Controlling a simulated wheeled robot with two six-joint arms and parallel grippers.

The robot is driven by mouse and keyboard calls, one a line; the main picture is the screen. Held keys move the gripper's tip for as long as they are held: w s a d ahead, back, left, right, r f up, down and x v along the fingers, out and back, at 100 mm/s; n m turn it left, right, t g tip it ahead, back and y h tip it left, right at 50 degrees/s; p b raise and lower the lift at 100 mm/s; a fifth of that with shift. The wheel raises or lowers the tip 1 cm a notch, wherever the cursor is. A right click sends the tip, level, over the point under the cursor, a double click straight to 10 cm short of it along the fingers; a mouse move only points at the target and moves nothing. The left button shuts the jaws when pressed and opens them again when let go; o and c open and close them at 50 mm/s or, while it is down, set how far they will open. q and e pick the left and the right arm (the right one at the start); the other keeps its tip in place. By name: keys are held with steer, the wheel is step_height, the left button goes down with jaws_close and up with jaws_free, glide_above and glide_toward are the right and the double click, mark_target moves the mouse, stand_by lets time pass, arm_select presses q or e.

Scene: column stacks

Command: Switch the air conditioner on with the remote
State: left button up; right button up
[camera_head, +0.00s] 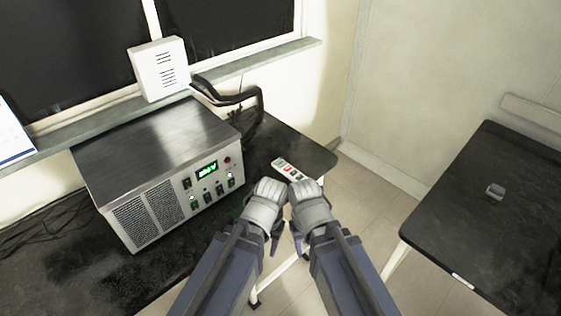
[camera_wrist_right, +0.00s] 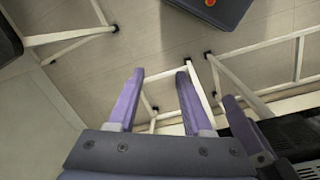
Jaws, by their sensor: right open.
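A small white remote (camera_head: 287,168) with green, red and dark buttons lies near the right end of the dark bench, just beyond my grippers. My right gripper (camera_head: 308,208) is in front of the remote, pointing down. In the right wrist view its two purple fingers (camera_wrist_right: 160,78) are apart, with nothing between them, above the floor. My left gripper (camera_head: 264,208) is close beside it on the left; one purple finger (camera_wrist_right: 240,120) shows in the right wrist view, but its jaw opening is hidden. I cannot make out a clear air conditioner; a white unit (camera_head: 530,112) is partly visible on the right wall.
A metal-topped instrument box (camera_head: 157,150) with a green display stands on the dark bench (camera_head: 306,149). Another dark table (camera_head: 500,240) at right bears a small clear block (camera_head: 494,192).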

stand_by(0.3)
jaws_close()
stand_by(1.6)
